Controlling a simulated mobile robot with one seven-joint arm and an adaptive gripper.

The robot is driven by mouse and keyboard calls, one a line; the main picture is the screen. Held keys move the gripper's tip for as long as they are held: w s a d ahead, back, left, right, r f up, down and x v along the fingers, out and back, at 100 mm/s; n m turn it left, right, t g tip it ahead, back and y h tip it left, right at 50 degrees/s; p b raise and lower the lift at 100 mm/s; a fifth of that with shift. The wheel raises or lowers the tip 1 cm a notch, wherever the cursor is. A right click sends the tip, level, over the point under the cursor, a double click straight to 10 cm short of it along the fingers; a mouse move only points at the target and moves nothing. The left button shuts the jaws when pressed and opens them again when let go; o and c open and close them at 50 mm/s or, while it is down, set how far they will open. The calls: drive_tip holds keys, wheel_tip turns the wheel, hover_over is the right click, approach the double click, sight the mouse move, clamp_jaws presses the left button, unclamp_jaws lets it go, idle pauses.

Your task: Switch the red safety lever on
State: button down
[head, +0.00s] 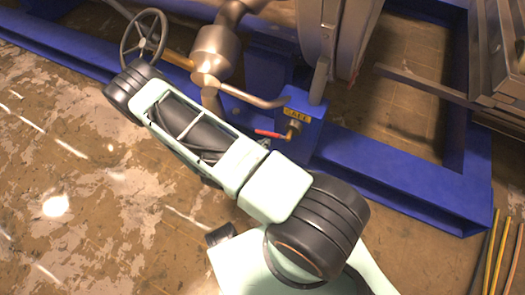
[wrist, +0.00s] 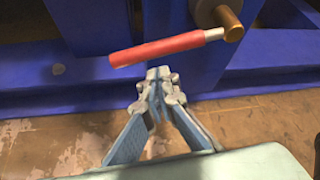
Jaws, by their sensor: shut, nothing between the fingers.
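The red safety lever (head: 270,134) sticks out to the left from a brass fitting (head: 293,131) on a blue post below a yellow "SAFE" label (head: 297,114). In the wrist view the red lever (wrist: 160,48) lies nearly level, its free left end slightly lower, with a silver stem joining the brass fitting (wrist: 230,18). My gripper (wrist: 158,76) is shut and empty. Its fingertips are just below the middle of the lever in the picture; I cannot tell whether they touch it. In the head view my arm hides most of the gripper.
A blue frame beam (head: 400,180) runs behind and right of the post. A metal pipe (head: 245,95) and a handwheel (head: 143,38) stand at upper left. Coloured cables (head: 500,255) lie at lower right. The worn floor (head: 60,200) is clear at left.

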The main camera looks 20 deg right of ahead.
drive_tip(key=shift+w+r, duration=0.2)
drive_tip(key=shift+r, duration=0.5)
drive_tip(key=shift+w+a+r+p, duration=0.1)
drive_tip(key=shift+w+r+p, duration=0.1)
drive_tip(key=shift+r+p, duration=0.4)
drive_tip(key=shift+w+a+r+p, duration=0.15)
drive_tip(key=shift+r+p, duration=0.25)
drive_tip(key=shift+r, duration=0.3)
drive_tip(key=shift+d, duration=0.1)
approach(265, 134)
drive_tip(key=s+f, duration=0.1)
drive_tip(key=s+a+f, duration=0.1)
drive_tip(key=shift+s+a+f, duration=0.2)
drive_tip(key=shift+s+f, duration=0.15)
drive_tip(key=shift+f, duration=0.05)
